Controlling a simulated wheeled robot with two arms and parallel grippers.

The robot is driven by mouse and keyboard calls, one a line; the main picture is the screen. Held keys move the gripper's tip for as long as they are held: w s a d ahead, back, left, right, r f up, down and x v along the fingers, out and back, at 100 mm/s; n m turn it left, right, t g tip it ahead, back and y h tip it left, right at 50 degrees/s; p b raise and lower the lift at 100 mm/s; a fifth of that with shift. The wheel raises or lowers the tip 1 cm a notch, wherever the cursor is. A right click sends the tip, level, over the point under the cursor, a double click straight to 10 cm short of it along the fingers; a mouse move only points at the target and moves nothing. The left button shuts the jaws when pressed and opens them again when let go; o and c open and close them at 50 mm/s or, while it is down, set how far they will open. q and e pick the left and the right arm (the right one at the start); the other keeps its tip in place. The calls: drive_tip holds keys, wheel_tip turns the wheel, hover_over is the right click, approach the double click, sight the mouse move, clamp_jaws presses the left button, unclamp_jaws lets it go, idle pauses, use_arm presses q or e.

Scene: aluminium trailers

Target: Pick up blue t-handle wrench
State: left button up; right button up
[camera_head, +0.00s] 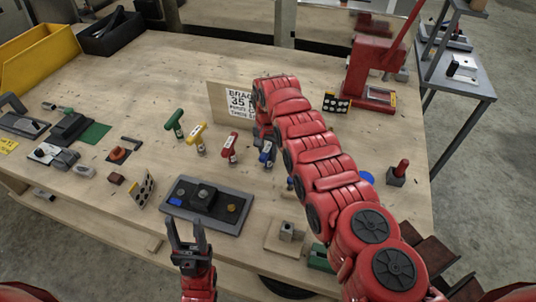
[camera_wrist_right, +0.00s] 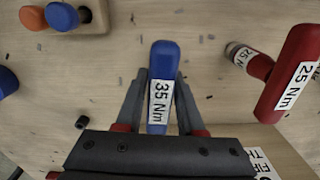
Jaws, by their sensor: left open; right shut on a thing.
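The blue T-handle wrench (camera_head: 268,152), labelled 35 Nm, is in my right gripper. In the right wrist view its blue handle (camera_wrist_right: 164,62) lies between the two fingers of that gripper (camera_wrist_right: 161,92), which is shut on it. In the head view the right arm partly hides that gripper; I cannot tell whether the wrench still touches the table. Green (camera_head: 174,122), yellow (camera_head: 197,137) and red (camera_head: 229,147) T-handle wrenches stand in a row to its left. The red one, labelled 25 Nm, also shows in the right wrist view (camera_wrist_right: 292,70). My left gripper (camera_head: 187,240) is open and empty near the front edge.
A red press (camera_head: 362,75) stands at the back right. A yellow bin (camera_head: 38,62) is at the back left. The table's back middle is clear.

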clamp_jaws()
drive_tip(key=shift+r, duration=0.1)
idle(1.1)
